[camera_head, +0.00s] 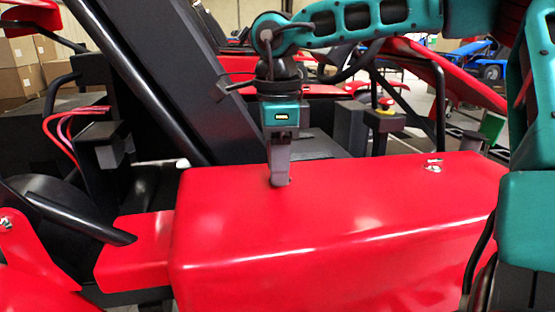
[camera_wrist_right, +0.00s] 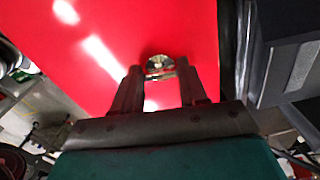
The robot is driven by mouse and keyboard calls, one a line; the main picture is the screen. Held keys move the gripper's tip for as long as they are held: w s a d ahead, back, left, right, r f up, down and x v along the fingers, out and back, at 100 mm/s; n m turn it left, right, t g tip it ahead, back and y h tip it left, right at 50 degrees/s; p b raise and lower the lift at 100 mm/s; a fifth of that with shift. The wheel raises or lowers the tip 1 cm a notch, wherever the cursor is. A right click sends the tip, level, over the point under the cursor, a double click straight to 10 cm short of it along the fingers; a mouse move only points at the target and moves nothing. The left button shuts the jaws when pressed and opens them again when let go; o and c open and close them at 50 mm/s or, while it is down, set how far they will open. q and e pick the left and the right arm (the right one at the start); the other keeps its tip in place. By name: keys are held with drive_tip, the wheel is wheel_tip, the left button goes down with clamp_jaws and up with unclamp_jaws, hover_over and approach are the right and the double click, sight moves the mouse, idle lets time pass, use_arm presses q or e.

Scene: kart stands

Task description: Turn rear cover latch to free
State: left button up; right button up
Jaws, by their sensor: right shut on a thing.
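The long red cover (camera_head: 330,240) lies across the middle of the head view. My right gripper (camera_head: 280,183) points down onto its far side, left of centre, with its fingertips at the cover's surface. In the right wrist view my right gripper (camera_wrist_right: 160,78) has its two fingertips on either side of a small metal latch (camera_wrist_right: 159,64) on the red cover. It is shut on this latch. In the head view the fingers hide the held latch. A second metal latch (camera_head: 433,166) shows free at the cover's right. My left gripper is out of view.
A black diagonal bar (camera_head: 140,80) rises left of my right gripper, and a black frame tube (camera_head: 440,100) stands behind the cover. Pink-red cables (camera_head: 65,135) hang at the left. Cardboard boxes (camera_head: 20,65) stand in the back left.

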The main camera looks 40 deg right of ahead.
drive_tip(key=shift+n, duration=0.6)
drive_tip(key=o, duration=1.1)
drive_tip(key=shift+c, duration=0.2)
wheel_tip(320, 180, up, 13)
drive_tip(key=p, duration=0.1)
